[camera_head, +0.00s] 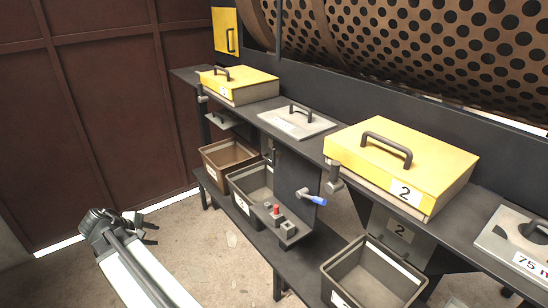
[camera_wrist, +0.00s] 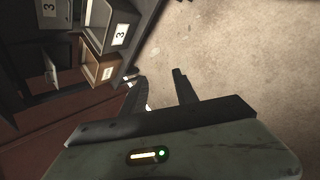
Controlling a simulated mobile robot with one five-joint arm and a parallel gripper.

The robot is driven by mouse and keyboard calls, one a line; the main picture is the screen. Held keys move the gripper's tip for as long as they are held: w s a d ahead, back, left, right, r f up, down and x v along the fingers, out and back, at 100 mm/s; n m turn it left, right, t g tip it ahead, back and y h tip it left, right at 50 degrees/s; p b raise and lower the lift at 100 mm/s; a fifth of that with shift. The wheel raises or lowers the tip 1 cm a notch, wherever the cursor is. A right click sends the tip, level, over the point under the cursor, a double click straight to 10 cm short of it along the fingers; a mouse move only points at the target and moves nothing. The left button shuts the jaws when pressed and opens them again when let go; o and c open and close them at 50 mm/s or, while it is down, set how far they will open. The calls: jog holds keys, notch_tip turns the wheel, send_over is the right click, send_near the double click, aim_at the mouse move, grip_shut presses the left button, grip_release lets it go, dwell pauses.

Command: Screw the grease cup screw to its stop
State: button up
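I cannot tell for certain which part is the grease cup screw. Small dark cylindrical fittings hang at the bench's front edge, one at the right (camera_head: 335,178) and one at the far left (camera_head: 202,94). A small bracket shelf (camera_head: 290,232) below the bench carries a red knob (camera_head: 277,210) and small grey blocks. My gripper (camera_head: 149,228) is at the lower left of the head view, over the floor and well apart from all of these. In the wrist view my gripper (camera_wrist: 160,84) has its two fingers apart with nothing between them.
A blue-handled lever (camera_head: 312,197) sticks out beside the bracket. Yellow boxes (camera_head: 400,160) with handles stand on the bench under the perforated drum (camera_head: 420,40). Open bins (camera_head: 375,275) sit on the lower shelf. The floor (camera_head: 215,250) between arm and bench is clear; a brown wall (camera_head: 100,120) stands left.

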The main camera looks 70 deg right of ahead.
jog(key=s+d+r+n+g+h+b, duration=0.15)
jog(key=s+d, duration=0.35)
jog(key=d, duration=0.6)
jog(key=s+d+r+n+g+h+b, duration=0.1)
jog(key=s+d+r+n+h, duration=0.3)
jog(key=d, duration=0.7)
jog(key=n+g+h+b, duration=0.2)
jog(key=n+g+h, duration=0.2)
jog(key=n, duration=0.1)
send_near(274, 156)
jog(key=d+r, duration=0.2)
jog(key=d, duration=0.1)
jog(key=shift+m+y, duration=0.25)
jog(key=x, duration=0.7)
jog(key=shift+s+d, duration=0.25)
jog(key=shift+s, duration=0.1)
